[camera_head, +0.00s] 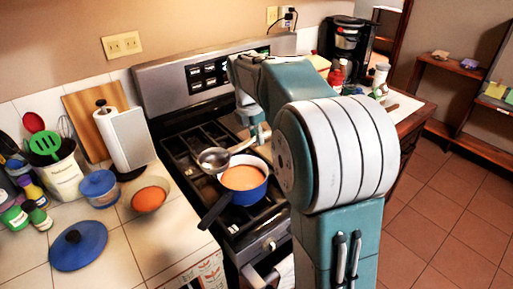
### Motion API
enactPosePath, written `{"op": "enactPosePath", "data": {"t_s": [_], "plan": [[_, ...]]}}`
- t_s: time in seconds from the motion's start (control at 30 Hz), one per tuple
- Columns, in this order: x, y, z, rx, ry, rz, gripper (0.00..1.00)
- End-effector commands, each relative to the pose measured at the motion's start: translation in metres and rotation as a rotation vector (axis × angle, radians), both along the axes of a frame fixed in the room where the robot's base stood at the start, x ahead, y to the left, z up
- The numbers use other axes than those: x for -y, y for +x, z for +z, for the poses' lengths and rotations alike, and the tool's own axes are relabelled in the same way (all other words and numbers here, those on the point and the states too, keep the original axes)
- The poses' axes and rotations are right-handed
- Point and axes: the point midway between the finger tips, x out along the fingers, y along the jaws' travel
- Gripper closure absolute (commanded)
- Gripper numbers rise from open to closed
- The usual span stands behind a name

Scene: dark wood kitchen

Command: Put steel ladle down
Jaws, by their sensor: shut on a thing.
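The steel ladle (214,158) shows in the head view with its bowl just above and left of the blue pot's rim. Its handle runs right and up toward my gripper (259,134). My gripper is small in view, partly behind my arm, and shut on the ladle's handle. The blue pot (246,190) sits on the stove's front grate and holds orange soup. Its dark handle points down and left. The ladle's bowl looks empty of soup, though this is hard to tell.
The black stove (182,158) has free grate left of the pot. A coffee maker (346,48) stands at the back right.

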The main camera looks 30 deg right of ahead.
Motion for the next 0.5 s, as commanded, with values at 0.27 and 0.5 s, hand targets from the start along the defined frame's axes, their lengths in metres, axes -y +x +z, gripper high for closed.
{"op": "enactPosePath", "data": {"t_s": [0.27,0.5], "plan": [[0.005,0.016,-0.021,0.001,-0.003,0.003,1.00],[0.012,0.018,-0.054,-0.001,0.002,0.003,1.00]]}}
